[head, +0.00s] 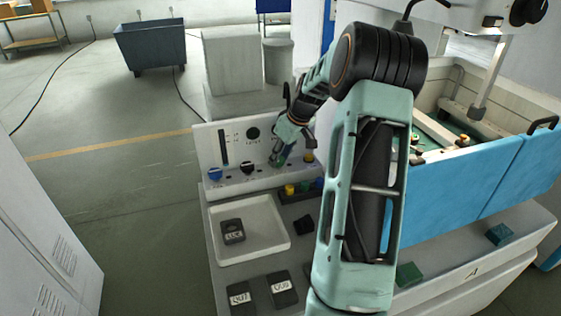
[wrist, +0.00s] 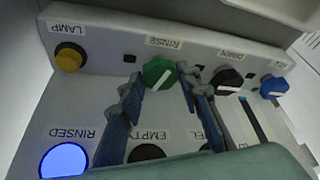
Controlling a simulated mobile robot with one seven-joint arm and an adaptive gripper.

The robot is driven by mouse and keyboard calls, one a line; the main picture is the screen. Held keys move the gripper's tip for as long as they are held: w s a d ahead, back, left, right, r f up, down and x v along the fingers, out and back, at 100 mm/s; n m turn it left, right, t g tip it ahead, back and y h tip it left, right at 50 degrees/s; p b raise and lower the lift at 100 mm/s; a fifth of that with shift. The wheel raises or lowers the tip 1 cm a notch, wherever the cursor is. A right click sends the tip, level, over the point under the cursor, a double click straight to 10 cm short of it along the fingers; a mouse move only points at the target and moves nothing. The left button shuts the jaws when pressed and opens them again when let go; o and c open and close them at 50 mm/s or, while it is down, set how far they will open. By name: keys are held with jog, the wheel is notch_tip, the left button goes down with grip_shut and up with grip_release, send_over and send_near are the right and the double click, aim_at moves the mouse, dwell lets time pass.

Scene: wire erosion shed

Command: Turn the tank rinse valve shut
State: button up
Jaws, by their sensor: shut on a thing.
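The rinse valve is a green knob (wrist: 158,72) with a white pointer line, under the RINSE label on the pale panel in the wrist view. My gripper (wrist: 161,80) has one finger on each side of this knob and is shut on it. The white line lies slantwise across the knob. In the head view my gripper (head: 279,159) is at the panel between the black and yellow knobs, and it mostly hides the green knob. The RINSED lamp (wrist: 63,160) glows blue-white. The EMPTY lamp (wrist: 146,153) is dark and partly covered.
A black drain knob (wrist: 227,80) and a blue knob (wrist: 274,87) are to one side, a yellow lamp knob (wrist: 68,58) to the other. Below the panel in the head view are a white tray (head: 222,257) and dark labelled blocks (head: 283,289). A blue-walled tank (head: 450,205) stands right.

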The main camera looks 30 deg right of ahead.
jog(key=m+b, duration=0.1)
jog(key=m, duration=0.1)
jog(key=m+h+b, duration=0.1)
jog(key=shift+a+m, duration=0.2)
jog(key=shift+m, duration=0.2)
jog(key=m+h, duration=0.1)
jog(key=m+b, duration=0.1)
jog(key=m, duration=0.1)
jog(key=shift+w+a+m+h, duration=0.2)
jog(key=shift+m+h, duration=0.1)
jog(key=shift+h, duration=0.1)
jog(key=m+h, duration=0.1)
jog(key=m, duration=0.2)
jog(key=shift+a+m+g, duration=0.1)
jog(key=shift+m+g, duration=0.2)
jog(key=shift+g, duration=0.1)
jog(key=shift+w+m+g+h, duration=0.1)
jog(key=shift+m+g+h, duration=0.45)
jog(key=shift+m, duration=1.25)
jog(key=o, duration=0.9)
